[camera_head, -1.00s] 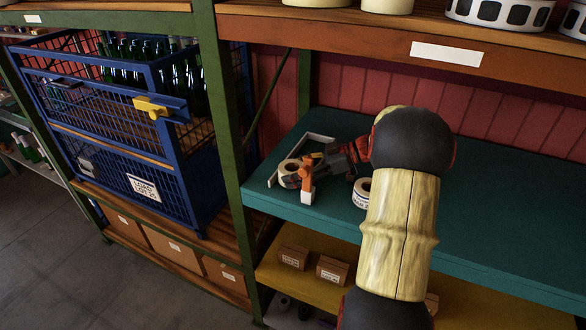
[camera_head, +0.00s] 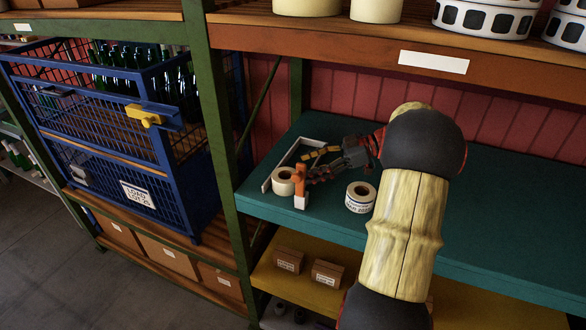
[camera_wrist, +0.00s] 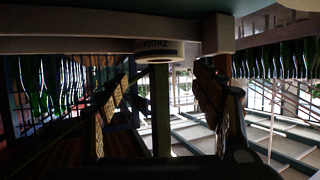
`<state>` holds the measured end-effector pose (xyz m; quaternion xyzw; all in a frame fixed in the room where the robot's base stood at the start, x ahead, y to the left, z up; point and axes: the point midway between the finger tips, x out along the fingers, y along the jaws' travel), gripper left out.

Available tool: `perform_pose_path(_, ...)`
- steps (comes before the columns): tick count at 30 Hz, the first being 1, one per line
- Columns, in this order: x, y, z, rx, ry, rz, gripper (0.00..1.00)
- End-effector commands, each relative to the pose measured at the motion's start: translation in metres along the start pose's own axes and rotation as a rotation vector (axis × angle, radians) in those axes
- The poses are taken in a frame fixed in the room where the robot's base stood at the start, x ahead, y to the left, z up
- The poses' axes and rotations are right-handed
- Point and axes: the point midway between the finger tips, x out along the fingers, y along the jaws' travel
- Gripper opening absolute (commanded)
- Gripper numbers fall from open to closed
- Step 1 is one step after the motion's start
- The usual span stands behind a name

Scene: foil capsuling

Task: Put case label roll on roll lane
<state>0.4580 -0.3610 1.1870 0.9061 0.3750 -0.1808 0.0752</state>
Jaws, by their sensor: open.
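A white label roll (camera_head: 284,181) lies on the teal shelf (camera_head: 470,215), inside the corner of a white L-shaped rail (camera_head: 294,160). I cannot tell for sure which part is the roll lane. My gripper (camera_head: 318,164) is open and empty, behind and right of the post, its fingers pointing left toward the roll. In the wrist view a roll (camera_wrist: 157,48) with printed text shows beyond and between the open fingers (camera_wrist: 165,95), apart from them. A second roll (camera_head: 360,197) with a printed label lies to the right.
A blue wire crate (camera_head: 150,165) of green bottles stands left, past a green upright (camera_head: 219,110). Large rolls (camera_head: 484,18) sit on the shelf above. Small brown boxes (camera_head: 327,273) lie on the yellow shelf below. The teal shelf is clear farther right.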

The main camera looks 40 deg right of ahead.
Motion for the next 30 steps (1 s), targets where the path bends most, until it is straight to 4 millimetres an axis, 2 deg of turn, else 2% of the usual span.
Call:
perform_pose_path(1,-0.012,0.001,-0.001,0.001,0.0,0.004,0.66)
perform_pose_path(3,-0.023,0.001,-0.001,0.0,-0.001,0.002,0.66)
perform_pose_path(9,-0.041,0.0,0.0,0.0,0.0,0.001,0.66)
perform_pose_path(30,-0.044,0.0,0.001,0.0,0.0,0.0,0.66)
